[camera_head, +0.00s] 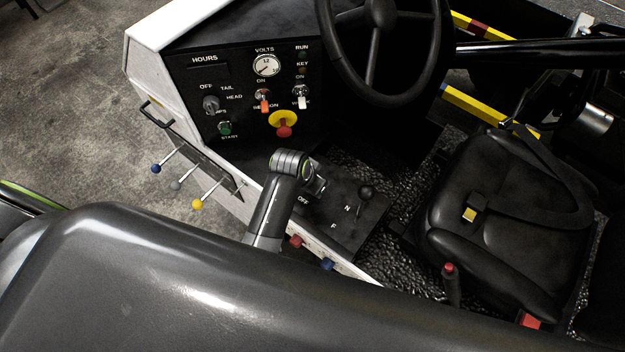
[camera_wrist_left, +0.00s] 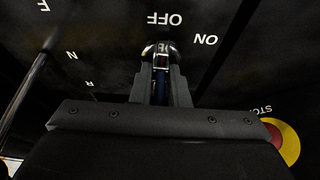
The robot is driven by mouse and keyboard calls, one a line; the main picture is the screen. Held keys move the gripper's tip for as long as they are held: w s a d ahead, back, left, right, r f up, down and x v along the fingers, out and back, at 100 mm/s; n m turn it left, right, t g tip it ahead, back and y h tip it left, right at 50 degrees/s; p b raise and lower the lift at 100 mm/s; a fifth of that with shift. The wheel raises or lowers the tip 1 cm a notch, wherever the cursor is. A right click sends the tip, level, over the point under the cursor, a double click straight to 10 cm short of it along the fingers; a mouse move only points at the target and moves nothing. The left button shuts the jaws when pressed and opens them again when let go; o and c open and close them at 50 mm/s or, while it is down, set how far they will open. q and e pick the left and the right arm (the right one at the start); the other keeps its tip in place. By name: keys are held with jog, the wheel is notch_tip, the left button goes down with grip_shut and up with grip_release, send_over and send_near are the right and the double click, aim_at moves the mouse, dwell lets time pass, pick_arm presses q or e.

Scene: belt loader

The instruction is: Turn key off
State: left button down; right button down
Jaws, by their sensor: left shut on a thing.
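The key switch (camera_wrist_left: 161,48) is on the black side console, beside upside-down OFF and ON labels in the left wrist view. My left gripper (camera_wrist_left: 162,75) points at it, with its fingers closed around the small key in the switch. Only a narrow part of the key shows between the fingers, so I cannot tell which label it points to. In the head view my left gripper (camera_head: 318,188) is over the console next to the OFF label, and the key is hidden there. My right gripper is in neither view.
A gear lever (camera_head: 366,192) with N and F marks stands right of my left gripper. A yellow stop button with a red centre (camera_head: 284,123) is on the dashboard. Small levers (camera_head: 198,204) line the left side. The steering wheel (camera_head: 382,100) and black seat (camera_head: 500,210) are beyond.

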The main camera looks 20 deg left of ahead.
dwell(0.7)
pick_arm(q)
jog(key=c, duration=1.4)
grip_release()
